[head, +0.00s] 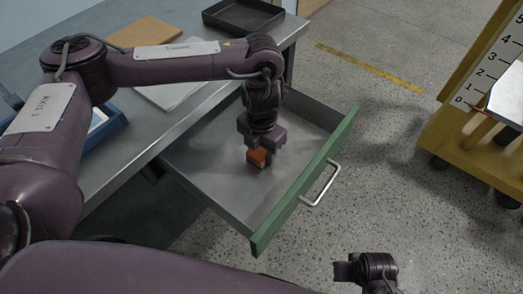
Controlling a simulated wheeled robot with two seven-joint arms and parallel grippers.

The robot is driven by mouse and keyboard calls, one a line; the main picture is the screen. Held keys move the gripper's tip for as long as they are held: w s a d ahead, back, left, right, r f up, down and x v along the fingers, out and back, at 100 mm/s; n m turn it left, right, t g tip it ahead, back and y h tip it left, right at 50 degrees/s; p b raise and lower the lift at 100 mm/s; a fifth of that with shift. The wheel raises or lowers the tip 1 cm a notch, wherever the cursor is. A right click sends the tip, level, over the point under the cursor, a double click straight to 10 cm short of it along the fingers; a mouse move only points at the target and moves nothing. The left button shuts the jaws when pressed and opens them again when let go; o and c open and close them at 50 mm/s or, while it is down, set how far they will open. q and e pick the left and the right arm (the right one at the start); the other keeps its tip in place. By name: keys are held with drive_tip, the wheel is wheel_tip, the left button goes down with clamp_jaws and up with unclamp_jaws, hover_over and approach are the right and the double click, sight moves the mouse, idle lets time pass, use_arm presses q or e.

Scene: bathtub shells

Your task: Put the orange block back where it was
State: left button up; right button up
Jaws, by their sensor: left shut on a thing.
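The orange block (258,158) is between the fingers of my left gripper (262,152), which points down and is shut on it. The gripper and block are inside the open drawer (215,192), over its grey floor. I cannot tell whether the block touches the drawer floor. The drawer has a green front with a metal handle and is pulled out from the grey table. My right gripper (362,268) is low at the bottom edge, over the floor and away from the drawer; its fingers are not clear enough to tell their opening.
A black tray (243,18), a brown board (145,33) and papers (172,92) lie on the grey table (105,185). A blue tray (103,127) is partly behind my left arm. A yellow wheeled cart (470,140) stands at the right. The floor between drawer and cart is clear.

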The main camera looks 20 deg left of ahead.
sight(261, 149)
drive_tip(key=shift+r, duration=0.15)
use_arm(q)
drive_tip(key=shift+f, duration=0.15)
drive_tip(key=o, duration=0.9)
use_arm(e)
drive_tip(key=shift+r, duration=0.25)
use_arm(q)
drive_tip(key=shift+o, duration=0.2)
wheel_tip(261, 149, up, 12)
drive_tip(key=p, duration=0.4)
drive_tip(key=shift+r, duration=0.2)
use_arm(e)
wheel_tip(261, 149, down, 12)
drive_tip(key=s+d, duration=0.2)
drive_tip(key=shift+d+m+t, duration=0.2)
drive_tip(key=shift+m+t, duration=0.1)
drive_tip(key=shift+r, duration=0.1)
